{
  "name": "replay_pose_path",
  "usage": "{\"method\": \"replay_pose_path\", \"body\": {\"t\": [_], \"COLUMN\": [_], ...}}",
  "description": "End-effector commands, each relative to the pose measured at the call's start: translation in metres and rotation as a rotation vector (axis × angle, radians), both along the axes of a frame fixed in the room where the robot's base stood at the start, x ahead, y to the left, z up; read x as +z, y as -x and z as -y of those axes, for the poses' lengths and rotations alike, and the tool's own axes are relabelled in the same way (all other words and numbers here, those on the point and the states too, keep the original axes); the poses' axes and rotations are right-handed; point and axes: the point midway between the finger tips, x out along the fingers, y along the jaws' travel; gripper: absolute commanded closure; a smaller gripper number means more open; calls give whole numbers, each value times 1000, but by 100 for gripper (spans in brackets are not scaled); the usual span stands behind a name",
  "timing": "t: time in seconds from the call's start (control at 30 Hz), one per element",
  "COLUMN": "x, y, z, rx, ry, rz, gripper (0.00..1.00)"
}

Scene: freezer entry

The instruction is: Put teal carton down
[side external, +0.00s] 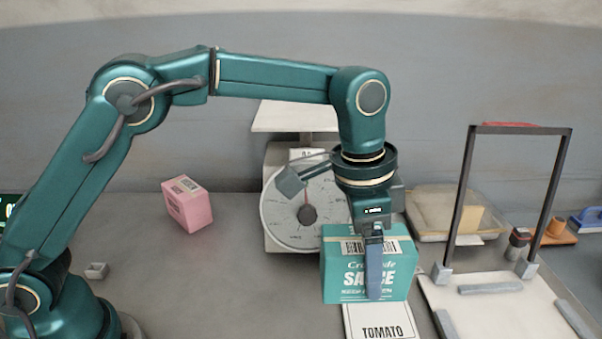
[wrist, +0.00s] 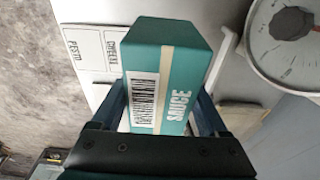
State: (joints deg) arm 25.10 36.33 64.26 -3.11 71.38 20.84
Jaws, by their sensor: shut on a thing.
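In the wrist view the teal carton (wrist: 165,75) sits between both fingers of my gripper (wrist: 165,110). A white card reading "TOMATO" (side external: 385,331) lies just below the carton in the side view. The carton hides part of the card, and I cannot tell whether the carton touches the surface.
A dial scale (side external: 283,225) stands behind the carton. A pink carton (side external: 187,205) sits tilted at left. A dark frame (side external: 461,195) stands over a pale board (side external: 500,310) at right. A clear tray (side external: 430,212) is behind. The wrist view shows cards reading "PESTO" (wrist: 72,50) and "CHEESE" (wrist: 112,58).

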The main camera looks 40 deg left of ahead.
Motion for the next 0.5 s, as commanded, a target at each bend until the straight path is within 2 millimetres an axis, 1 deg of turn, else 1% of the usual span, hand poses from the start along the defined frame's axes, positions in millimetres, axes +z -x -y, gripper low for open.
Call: {"method": "replay_pose_path", "body": {"t": [0.03, 0.1, 0.3, 0.4, 0.5], "x": [-7, -16, -37, -42, -45], "y": [4, 6, 13, 14, 15], "z": [12, 26, 61, 70, 75], "rx": [-7, -5, -2, 1, 1], "ry": [-1, 0, 2, 2, 2], "rz": [-1, 0, 1, 2, 2], "gripper": [100, 100, 100, 100, 100]}}
